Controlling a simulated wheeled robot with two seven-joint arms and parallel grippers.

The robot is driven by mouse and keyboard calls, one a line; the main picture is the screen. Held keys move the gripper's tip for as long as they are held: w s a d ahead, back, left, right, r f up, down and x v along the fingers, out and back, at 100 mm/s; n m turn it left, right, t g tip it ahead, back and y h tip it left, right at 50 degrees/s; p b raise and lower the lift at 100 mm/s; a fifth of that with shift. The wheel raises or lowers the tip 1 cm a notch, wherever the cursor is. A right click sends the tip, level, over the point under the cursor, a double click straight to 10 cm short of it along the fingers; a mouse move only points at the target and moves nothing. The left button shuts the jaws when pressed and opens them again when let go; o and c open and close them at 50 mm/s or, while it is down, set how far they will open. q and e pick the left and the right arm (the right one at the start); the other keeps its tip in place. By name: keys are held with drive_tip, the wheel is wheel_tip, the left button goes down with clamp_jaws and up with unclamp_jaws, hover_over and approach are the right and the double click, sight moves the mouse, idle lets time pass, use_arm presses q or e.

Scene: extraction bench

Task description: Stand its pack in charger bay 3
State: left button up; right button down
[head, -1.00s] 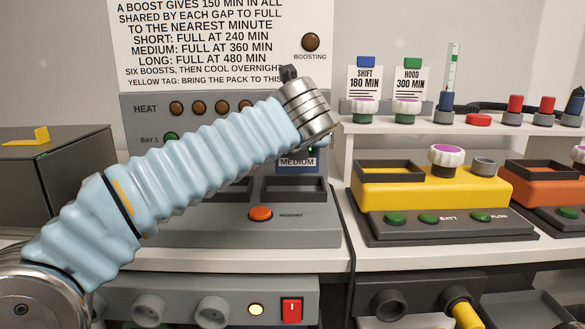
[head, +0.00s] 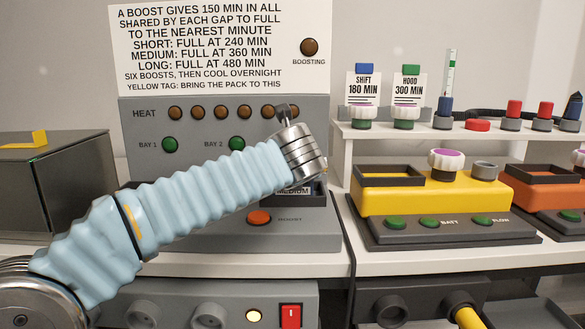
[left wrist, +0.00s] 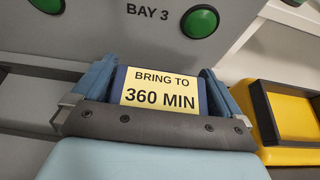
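The dark blue pack (left wrist: 119,84) has a yellow tag (left wrist: 160,90) reading "BRING TO 360 MIN". My left gripper (left wrist: 160,72) is shut on it, a blue finger against each side. In the head view my left wrist covers most of the pack; its "MEDIUM" label (head: 293,190) shows low in front of the charger (head: 140,108). The "BAY 3" marking (left wrist: 149,9) and a green button (left wrist: 203,20) are just beyond the pack in the left wrist view. The pack is at the bay 3 socket; whether it is fully down is hidden. My right gripper is out of view.
The orange boost button (head: 259,217) is on the charger's front ledge. A yellow station (head: 430,195) stands to the right, below a white shelf (head: 440,131) with small vials and knobs. A dark box (head: 50,180) stands at the left.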

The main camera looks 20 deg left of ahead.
use_arm(q)
drive_tip(key=shift+r, duration=0.25)
drive_tip(key=v, duration=1.2)
